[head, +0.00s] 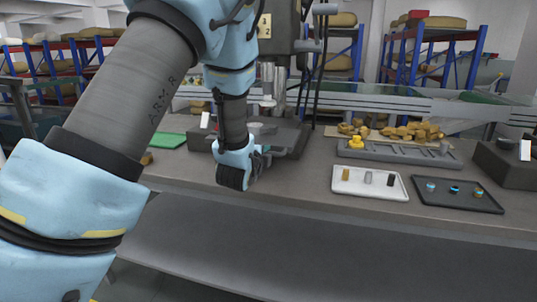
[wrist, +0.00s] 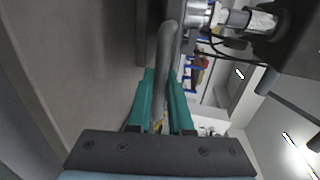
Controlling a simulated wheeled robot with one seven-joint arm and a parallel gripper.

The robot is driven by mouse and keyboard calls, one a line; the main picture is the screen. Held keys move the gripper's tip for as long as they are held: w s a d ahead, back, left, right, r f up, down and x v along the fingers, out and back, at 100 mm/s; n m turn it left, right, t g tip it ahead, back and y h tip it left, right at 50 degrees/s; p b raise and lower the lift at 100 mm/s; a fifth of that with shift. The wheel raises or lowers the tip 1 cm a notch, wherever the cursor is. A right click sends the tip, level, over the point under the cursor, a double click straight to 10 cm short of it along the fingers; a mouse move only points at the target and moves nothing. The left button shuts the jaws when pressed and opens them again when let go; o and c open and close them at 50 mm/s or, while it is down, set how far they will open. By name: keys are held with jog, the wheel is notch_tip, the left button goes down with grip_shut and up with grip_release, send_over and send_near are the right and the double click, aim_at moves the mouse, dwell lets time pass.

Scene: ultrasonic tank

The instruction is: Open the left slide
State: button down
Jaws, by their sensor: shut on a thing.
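My gripper (head: 264,155) is at the front of the dark machine base (head: 291,143) in the head view, with the wrist pointing toward the machine. In the wrist view its two teal fingers (wrist: 161,84) are shut on a grey rounded bar, which looks like the left slide's handle (wrist: 167,45). The bar runs up between the fingers and beyond their tips. In the head view my arm and wrist hide the handle and much of the left slide. How far the slide is out cannot be told.
A white tray (head: 372,191) with small parts and a black tray (head: 455,204) lie on the bench to the right. A grey rack (head: 400,156) and yellow-brown pieces (head: 412,131) are behind them. A green mat (head: 166,141) lies left. The bench front between is clear.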

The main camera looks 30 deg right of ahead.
jog(key=shift+f+b+v, duration=0.15)
jog(key=shift+f+v, duration=0.05)
jog(key=shift+v, duration=0.65)
jog(key=shift+f+b+v, duration=0.15)
jog(key=shift+v, duration=0.7)
jog(key=c, duration=0.8)
grip_release()
jog(key=shift+c, duration=0.2)
jog(key=b+v, duration=1.2)
jog(key=b, duration=0.3)
jog(key=shift+b, duration=0.35)
jog(key=shift+f, duration=0.1)
